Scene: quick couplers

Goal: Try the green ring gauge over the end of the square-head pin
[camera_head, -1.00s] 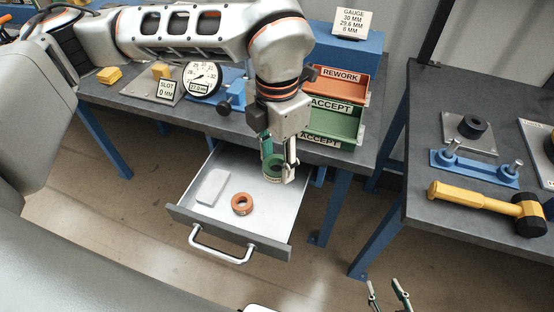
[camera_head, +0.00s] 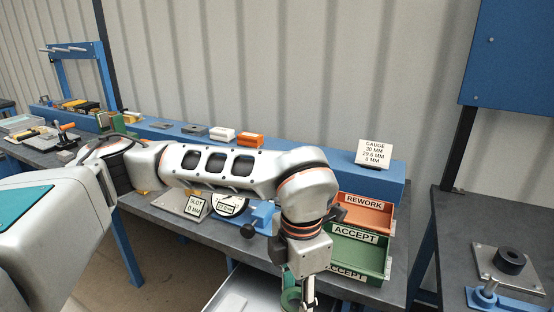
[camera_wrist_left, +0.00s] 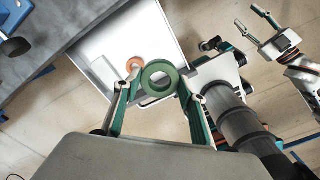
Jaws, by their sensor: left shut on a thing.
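My left gripper (camera_head: 298,298) points down at the bottom edge of the head view, above the open drawer (camera_head: 228,296). Its fingers are shut on the green ring gauge (camera_head: 290,297), which is partly cut off there. In the left wrist view the green ring gauge (camera_wrist_left: 160,65) sits between the two fingertips, its hole facing the camera, and appears over the drawer's edge. My right gripper (camera_wrist_left: 248,18) shows at the upper right of the wrist view, with fingers apart and nothing between them. I cannot make out the square-head pin in either view.
An orange ring (camera_wrist_left: 134,64) lies in the drawer. An orange REWORK bin (camera_head: 364,215) and green ACCEPT bins (camera_head: 357,255) stand right of my left wrist. A gauge card (camera_head: 374,155) stands behind. A right-hand bench holds a black ring on a plate (camera_head: 510,262).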

